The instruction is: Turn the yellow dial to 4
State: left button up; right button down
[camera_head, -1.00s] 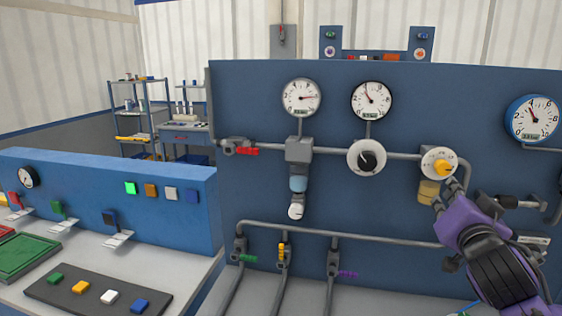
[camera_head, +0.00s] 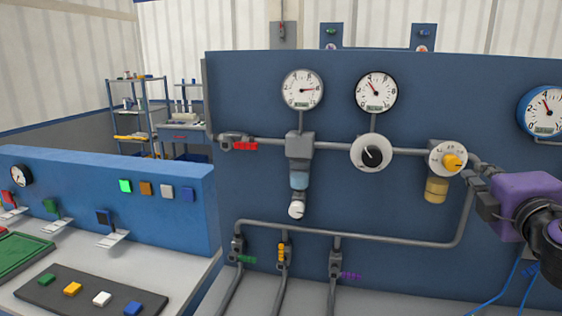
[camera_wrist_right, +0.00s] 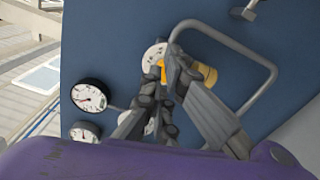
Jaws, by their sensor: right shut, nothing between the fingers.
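The yellow dial (camera_head: 454,161) is a yellow knob on a round white face with small numbers, mounted on the blue panel. Its knob is off to the lower right of the face; I cannot read which number it marks. My right gripper (camera_head: 478,172), with a purple body, is shut and empty just to the right of the dial. In the right wrist view the yellow dial (camera_wrist_right: 162,72) shows by the fingertips (camera_wrist_right: 166,84), partly hidden; I cannot tell whether they touch. My left gripper is not in view.
A black-knobbed white dial (camera_head: 372,153) sits left of the yellow one on the grey pipe. A yellowish cylinder (camera_head: 436,190) hangs below the yellow dial. Gauges (camera_head: 376,92) sit above. The blue panel (camera_head: 400,212) is open below the upper pipe.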

aim_at(452, 163)
pick_arm(q)
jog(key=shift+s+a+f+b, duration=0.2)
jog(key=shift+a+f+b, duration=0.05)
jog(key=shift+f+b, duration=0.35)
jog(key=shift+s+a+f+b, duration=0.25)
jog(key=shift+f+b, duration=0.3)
jog(key=shift+b, duration=0.2)
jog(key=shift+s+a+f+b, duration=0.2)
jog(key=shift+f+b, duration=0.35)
jog(key=shift+b, duration=0.1)
pick_arm(e)
jog(key=w+d+n, duration=0.1)
jog(key=w+n, duration=0.2)
jog(key=w, duration=0.3)
jog(key=shift+d+r+n, duration=0.3)
jog(key=shift+d, duration=0.05)
jog(key=shift+r, duration=0.1)
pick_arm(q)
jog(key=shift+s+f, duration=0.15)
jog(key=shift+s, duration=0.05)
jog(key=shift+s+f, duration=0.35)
pick_arm(e)
jog(key=shift+a, duration=0.1)
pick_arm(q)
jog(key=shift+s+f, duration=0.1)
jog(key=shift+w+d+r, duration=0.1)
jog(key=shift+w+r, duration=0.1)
pick_arm(e)
jog(key=shift+a, duration=0.1)
